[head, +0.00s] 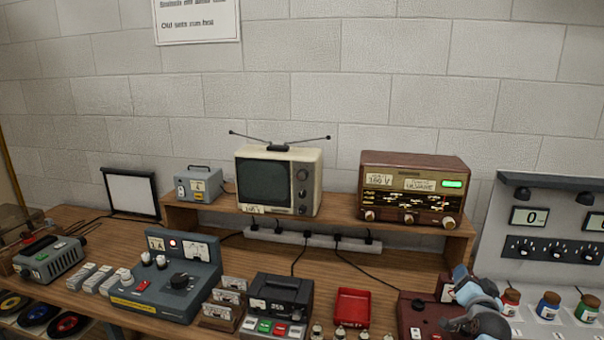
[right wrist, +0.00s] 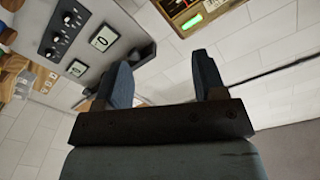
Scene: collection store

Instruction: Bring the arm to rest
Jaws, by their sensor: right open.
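My right gripper (right wrist: 162,85) shows in the right wrist view with its two blue-grey fingers apart and nothing between them. Past the fingers are the pale block wall and a grey panel (right wrist: 85,30) with dials and small displays. In the head view my right arm and gripper (head: 470,295) are at the lower right, above the table's right part. They partly cover a dark red device (head: 417,312) there. My left gripper is in neither view.
A wooden shelf (head: 330,222) carries an old television (head: 277,181) and a brown radio (head: 413,187). A grey control box (head: 165,275), a black device (head: 280,299) and a red tray (head: 351,307) stand in front. Small jars (head: 548,306) stand right of my gripper, below the grey panel (head: 553,225).

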